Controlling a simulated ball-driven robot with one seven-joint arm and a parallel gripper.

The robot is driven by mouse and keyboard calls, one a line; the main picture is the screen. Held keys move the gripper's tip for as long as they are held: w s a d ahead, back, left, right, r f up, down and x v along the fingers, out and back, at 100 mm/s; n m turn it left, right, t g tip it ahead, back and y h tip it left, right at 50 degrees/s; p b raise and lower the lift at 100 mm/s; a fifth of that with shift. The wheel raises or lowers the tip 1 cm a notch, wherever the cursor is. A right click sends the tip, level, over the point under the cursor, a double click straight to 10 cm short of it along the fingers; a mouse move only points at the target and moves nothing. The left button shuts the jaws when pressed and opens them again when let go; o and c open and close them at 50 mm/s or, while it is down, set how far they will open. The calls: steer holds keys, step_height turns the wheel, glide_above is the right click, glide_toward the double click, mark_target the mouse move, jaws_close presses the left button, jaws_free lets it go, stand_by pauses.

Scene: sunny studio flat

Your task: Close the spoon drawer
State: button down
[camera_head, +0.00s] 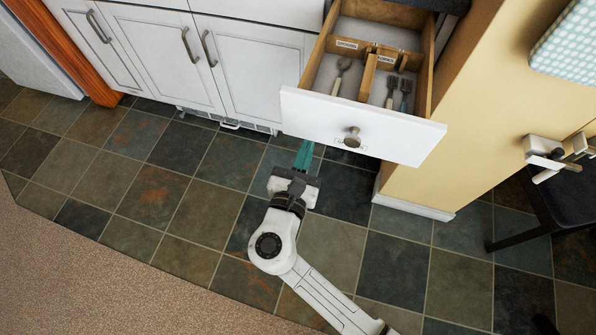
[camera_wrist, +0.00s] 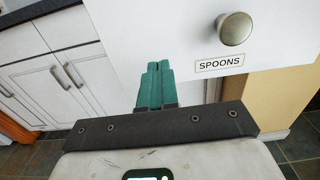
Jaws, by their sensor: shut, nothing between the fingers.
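The spoon drawer (camera_head: 320,118) is pulled out, with a white front and a round metal knob (camera_head: 352,137). Inside, a spoon lies in the left compartment, and forks lie in the right one, split by a wooden divider (camera_head: 369,75). In the wrist view the knob (camera_wrist: 235,28) and a label reading SPOONS (camera_wrist: 220,63) show on the drawer front (camera_wrist: 190,50). My gripper (camera_head: 304,150) has teal fingers, shut and empty, just below and in front of the drawer's left half. In the wrist view the fingers (camera_wrist: 155,80) point toward the drawer front, left of the label; whether they touch it I cannot tell.
White cabinets (camera_head: 160,60) with bar handles stand left of the drawer. A yellow wall end (camera_head: 440,130) stands close on its right. A dark chair (camera_head: 550,205) is at the far right. The tiled floor (camera_head: 160,200) in front is clear.

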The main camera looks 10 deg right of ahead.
mark_target(315, 127)
steer(key=shift+x, duration=1.95)
steer(key=shift+w+d, duration=0.1)
steer(key=shift+d, duration=0.05)
